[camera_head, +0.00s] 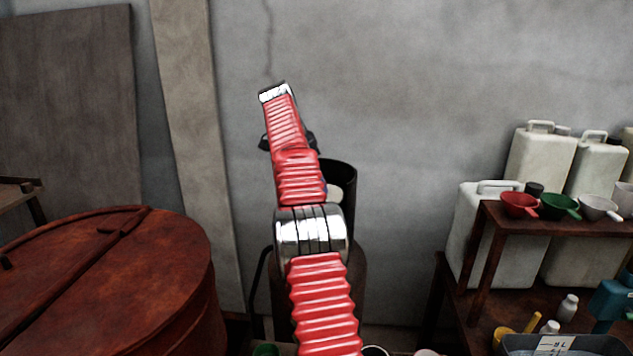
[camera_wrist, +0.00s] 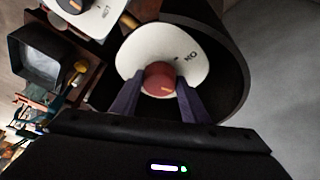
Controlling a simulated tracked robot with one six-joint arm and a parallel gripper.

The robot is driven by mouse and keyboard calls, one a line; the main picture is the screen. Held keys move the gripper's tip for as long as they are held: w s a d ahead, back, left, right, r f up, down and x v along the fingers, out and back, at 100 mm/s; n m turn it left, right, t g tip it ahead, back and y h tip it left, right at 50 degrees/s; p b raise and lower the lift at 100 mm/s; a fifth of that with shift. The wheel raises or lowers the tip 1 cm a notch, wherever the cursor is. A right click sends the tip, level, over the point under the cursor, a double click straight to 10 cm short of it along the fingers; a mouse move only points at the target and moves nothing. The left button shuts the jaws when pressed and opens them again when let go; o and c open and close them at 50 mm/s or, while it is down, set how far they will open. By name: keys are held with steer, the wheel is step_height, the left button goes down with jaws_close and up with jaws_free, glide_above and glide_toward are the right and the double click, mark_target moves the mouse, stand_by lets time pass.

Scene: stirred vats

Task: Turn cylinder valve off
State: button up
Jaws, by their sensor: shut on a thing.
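The cylinder valve is a round reddish-brown knob (camera_wrist: 157,72) in the wrist view. It sits on a white plate (camera_wrist: 135,50) marked "ON" on its right side. An orange mark on the knob's lower right is visible. A dark open guard (camera_wrist: 228,75) surrounds the plate. My gripper (camera_wrist: 161,80) is shut on the knob, one finger on each side. In the head view, the guard (camera_head: 343,172) tops a dark upright cylinder (camera_head: 356,290), and part of the white plate (camera_head: 334,192) shows. My arm hides the knob and most of the gripper there.
A rusty lidded vat (camera_head: 110,270) stands at left. At right, a rack (camera_head: 540,225) carries red, green and white scoops, with white jugs (camera_head: 540,160) behind. A grey tub (camera_head: 520,344) is at lower right. The wall is close behind the cylinder.

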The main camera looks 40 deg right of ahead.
steer(key=shift+w+a, duration=0.2)
steer(key=shift+a, duration=0.05)
stand_by(0.3)
steer(key=o, duration=1.1)
steer(key=shift+s+d, duration=0.1)
steer(key=shift+c, duration=0.2)
